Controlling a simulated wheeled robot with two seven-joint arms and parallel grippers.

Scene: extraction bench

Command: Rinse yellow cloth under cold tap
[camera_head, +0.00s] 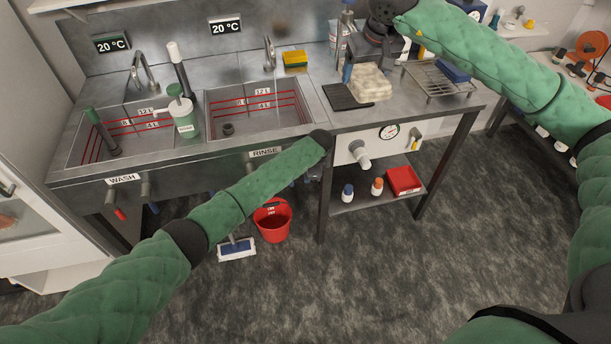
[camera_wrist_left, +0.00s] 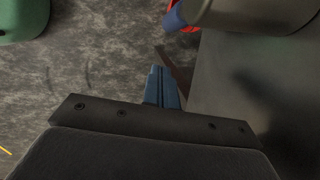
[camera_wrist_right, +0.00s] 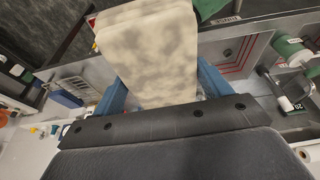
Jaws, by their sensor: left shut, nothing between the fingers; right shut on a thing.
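A folded, pale yellow cloth (camera_head: 371,84) with grey-brown stains is in my right gripper (camera_head: 368,66), above the bench top right of the rinse basin (camera_head: 250,118). In the right wrist view the cloth (camera_wrist_right: 150,50) sits between the blue fingers. I cannot tell whether it touches the bench. A tap (camera_head: 270,54) stands behind the rinse basin, and another tap (camera_head: 143,72) behind the wash basin (camera_head: 80,150). My left gripper (camera_wrist_left: 164,88) shows shut and empty in the left wrist view, above the floor. In the head view it is hidden behind its arm, near the bench front.
A black mat (camera_head: 343,97) and a wire rack (camera_head: 440,80) lie beside the cloth. A green-white pump bottle (camera_head: 183,115) stands between the basins.

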